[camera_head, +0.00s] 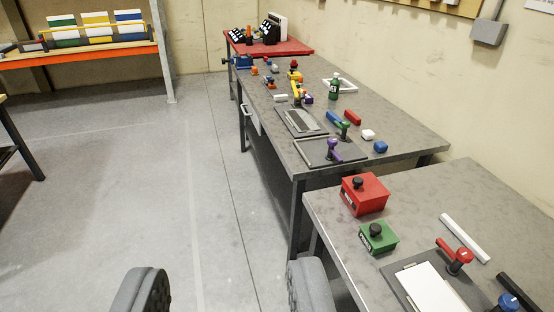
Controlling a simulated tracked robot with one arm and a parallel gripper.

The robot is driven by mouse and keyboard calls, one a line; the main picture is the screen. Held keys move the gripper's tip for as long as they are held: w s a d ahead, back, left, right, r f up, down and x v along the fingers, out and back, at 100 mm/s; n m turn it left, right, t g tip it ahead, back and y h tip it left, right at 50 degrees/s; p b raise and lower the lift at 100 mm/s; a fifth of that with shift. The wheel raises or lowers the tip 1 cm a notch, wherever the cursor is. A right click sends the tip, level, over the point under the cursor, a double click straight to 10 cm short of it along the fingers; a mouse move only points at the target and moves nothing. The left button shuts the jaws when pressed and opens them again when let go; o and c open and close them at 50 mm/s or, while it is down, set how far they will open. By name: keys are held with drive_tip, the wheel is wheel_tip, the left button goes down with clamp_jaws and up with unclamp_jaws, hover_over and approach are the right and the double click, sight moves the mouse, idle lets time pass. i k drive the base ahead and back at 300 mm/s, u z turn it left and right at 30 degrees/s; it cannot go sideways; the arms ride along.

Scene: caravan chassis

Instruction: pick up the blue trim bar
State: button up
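A short blue bar (334,118) lies on the grey middle table (415,135), beside a green-knobbed part and a red bar (353,117). It is small and far off; I take it for the blue trim bar. A smaller blue block (381,147) lies nearer the table's right end. My gripper (226,268) is open and empty, its two dark padded fingers wide apart at the bottom of the view. It is over the floor, left of the tables and well short of the blue bar.
A nearer table holds a red box (364,194), a green box (378,237), a white bar (464,238) and a dark tray with a white plate (431,288). Open floor (150,190) lies left of the tables. An orange-edged shelf (80,55) stands at the back left.

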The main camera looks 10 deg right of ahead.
sight(330, 115)
drive_tip(key=z, duration=0.25)
drive_tip(key=i, duration=1.2)
drive_tip(key=z, duration=0.35)
